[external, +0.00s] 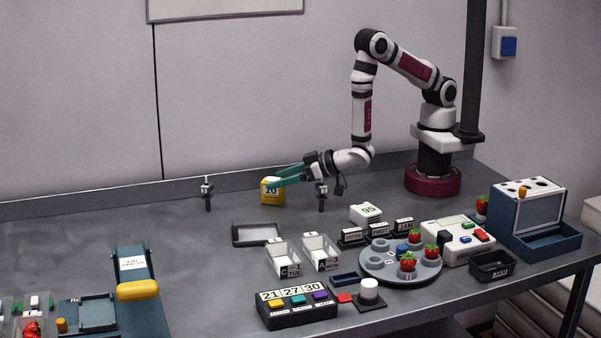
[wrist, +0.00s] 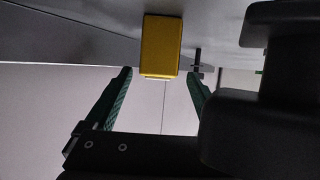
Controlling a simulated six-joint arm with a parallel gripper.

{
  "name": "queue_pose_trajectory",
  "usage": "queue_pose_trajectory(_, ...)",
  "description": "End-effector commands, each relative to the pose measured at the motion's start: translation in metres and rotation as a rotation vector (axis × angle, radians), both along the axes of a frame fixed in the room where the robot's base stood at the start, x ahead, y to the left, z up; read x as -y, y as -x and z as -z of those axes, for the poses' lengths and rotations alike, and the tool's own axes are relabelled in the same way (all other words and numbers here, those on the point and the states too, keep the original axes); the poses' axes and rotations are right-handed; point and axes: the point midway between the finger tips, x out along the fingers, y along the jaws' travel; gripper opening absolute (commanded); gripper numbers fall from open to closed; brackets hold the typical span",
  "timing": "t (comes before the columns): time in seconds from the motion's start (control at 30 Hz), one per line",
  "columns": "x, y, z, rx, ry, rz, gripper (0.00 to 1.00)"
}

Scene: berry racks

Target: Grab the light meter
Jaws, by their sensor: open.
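A small yellow device with a pale numbered face (external: 271,196), which I take to be the light meter, stands upright on the grey table near the back wall. It shows in the wrist view as a yellow block (wrist: 160,48) at the top middle. My gripper (external: 276,178) reaches left to it with teal fingers spread open. In the wrist view the yellow block appears between the two fingertips (wrist: 160,74), with space on both sides. I see no finger touching it, and I cannot tell how deep it sits between them.
Small dark posts stand left (external: 207,193) and right (external: 321,196) of the yellow device. An empty grey tray (external: 257,234), white bins (external: 284,261), a round berry carousel (external: 385,272) and a white numbered box (external: 366,214) stand nearer the front. The table's left middle is clear.

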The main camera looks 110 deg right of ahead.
Motion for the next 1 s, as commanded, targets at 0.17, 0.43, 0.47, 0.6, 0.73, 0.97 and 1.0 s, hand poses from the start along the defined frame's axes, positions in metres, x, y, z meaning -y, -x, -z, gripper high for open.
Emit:
queue_pose_trajectory(0.17,0.020,-0.023,0.015,0.000,0.000,0.003,0.88)
queue_pose_trajectory(0.43,0.029,-0.040,0.023,0.000,0.000,-0.001,0.88)
queue_pose_trajectory(0.47,0.029,-0.040,0.022,0.000,0.000,-0.001,0.88)
queue_pose_trajectory(0.6,0.029,-0.040,0.022,0.000,0.000,-0.001,0.73)
queue_pose_trajectory(0.73,0.029,-0.039,0.022,0.000,0.000,-0.001,0.50)
queue_pose_trajectory(0.97,0.029,-0.039,0.022,0.000,0.000,-0.001,0.08)
queue_pose_trajectory(1.0,0.029,-0.039,0.022,0.000,0.000,-0.001,0.01)
